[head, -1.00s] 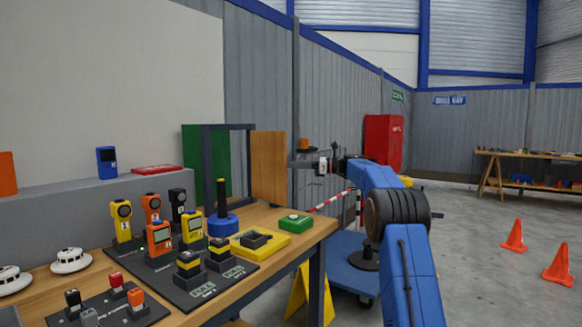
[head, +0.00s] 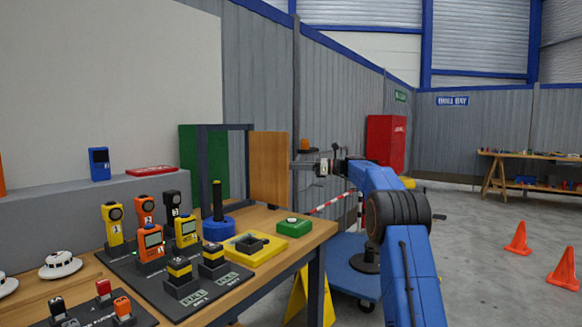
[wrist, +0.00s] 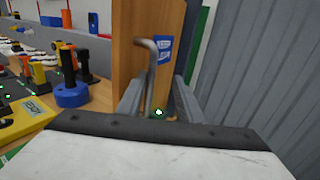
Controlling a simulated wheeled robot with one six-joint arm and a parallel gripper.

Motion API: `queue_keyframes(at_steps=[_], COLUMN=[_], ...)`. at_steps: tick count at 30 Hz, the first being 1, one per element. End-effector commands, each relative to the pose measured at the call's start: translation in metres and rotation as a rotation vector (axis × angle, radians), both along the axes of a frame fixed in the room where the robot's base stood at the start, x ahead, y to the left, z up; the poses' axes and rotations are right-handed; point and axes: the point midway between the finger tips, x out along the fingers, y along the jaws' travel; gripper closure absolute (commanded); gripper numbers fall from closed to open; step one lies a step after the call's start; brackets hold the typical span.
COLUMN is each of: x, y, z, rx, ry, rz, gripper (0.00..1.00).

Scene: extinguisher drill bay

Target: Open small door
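The small door is a wooden panel (head: 269,170) beside a dark upright frame (head: 207,165) on the bench. In the head view it stands to the right of the frame's right post. The wrist view shows its wooden face (wrist: 127,65) with a bent grey metal handle (wrist: 151,75) and a blue label (wrist: 163,48). My gripper (head: 303,165) is at the door's right side. In the wrist view my gripper (wrist: 160,98) has its two fingers apart, with the handle's lower part showing between them. I cannot tell whether either finger touches the handle.
A green panel (head: 192,150) stands behind the frame. The bench (head: 300,250) holds a blue base with a black post (head: 218,215), a yellow tray (head: 246,246), a green box (head: 294,227) and several detectors. A red cabinet (head: 385,142) stands beyond my arm. Open floor lies to the right, with orange cones (head: 518,238).

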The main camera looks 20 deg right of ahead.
Motion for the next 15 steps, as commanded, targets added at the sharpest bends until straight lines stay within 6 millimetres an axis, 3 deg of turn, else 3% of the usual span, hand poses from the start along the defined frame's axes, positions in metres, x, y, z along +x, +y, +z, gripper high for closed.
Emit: queue_keyframes(at_steps=[10,15], x=[-0.001,-0.008], y=[-0.002,-0.016], z=[0.000,0.000], rx=[-0.002,-0.003], ry=[0.000,0.000], rz=[-0.001,-0.003], gripper=[0.72,0.72])
